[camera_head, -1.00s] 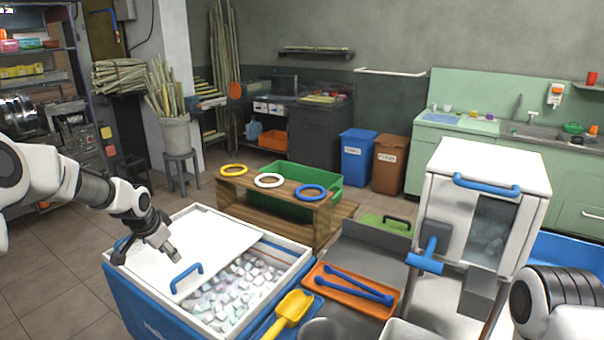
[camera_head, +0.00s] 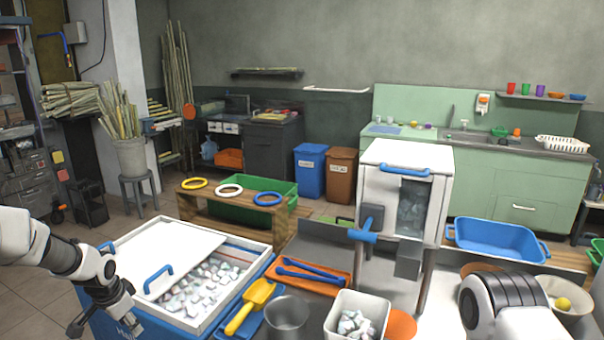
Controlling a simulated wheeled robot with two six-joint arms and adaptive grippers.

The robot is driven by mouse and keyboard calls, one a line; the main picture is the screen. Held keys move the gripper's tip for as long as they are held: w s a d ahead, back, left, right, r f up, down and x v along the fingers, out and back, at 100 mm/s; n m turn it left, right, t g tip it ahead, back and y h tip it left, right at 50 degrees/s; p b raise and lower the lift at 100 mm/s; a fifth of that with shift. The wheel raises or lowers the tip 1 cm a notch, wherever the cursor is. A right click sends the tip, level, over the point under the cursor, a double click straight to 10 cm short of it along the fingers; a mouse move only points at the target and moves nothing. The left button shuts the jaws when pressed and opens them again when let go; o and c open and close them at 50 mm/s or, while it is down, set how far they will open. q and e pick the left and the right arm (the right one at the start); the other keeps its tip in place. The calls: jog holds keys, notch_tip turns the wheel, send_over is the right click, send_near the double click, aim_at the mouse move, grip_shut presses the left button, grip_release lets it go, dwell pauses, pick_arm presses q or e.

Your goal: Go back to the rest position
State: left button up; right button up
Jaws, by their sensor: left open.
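My left gripper (camera_head: 102,318) is at the lower left, in front of the near left side of the ice chest. Its fingers are apart and hold nothing. The blue and white ice chest (camera_head: 170,322) has a white lid (camera_head: 168,246) slid partly across it, with a blue handle (camera_head: 158,279). Ice cubes (camera_head: 208,286) show in the open part. My right arm shows only as a white and black link at the lower right; its gripper is out of the picture.
A white ice crusher (camera_head: 405,190) with a blue handle stands right of centre. In front are a yellow scoop (camera_head: 250,306), an orange tray (camera_head: 310,289) with blue tongs, a metal cup (camera_head: 287,316) and a white bin of ice (camera_head: 357,318). A wooden ring stand (camera_head: 236,212) stands behind the chest.

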pick_arm(q)
jog(key=s+d+f+g, duration=0.2)
jog(key=s+d+f, duration=0.4)
jog(key=s+f, duration=0.45)
jog(key=s+d+f+g, duration=0.3)
jog(key=s+d+f, duration=0.3)
jog(key=s+f, duration=0.4)
jog(key=s+d+n+t, duration=0.1)
jog(key=s+d+n, duration=0.1)
jog(key=s, duration=0.7)
jog(key=s+d+n+t, duration=0.1)
jog(key=s+n, duration=0.3)
jog(key=s, duration=0.5)
jog(key=shift+s+d+r, duration=0.15)
jog(key=shift+d+r, duration=0.25)
jog(key=shift+d, duration=0.45)
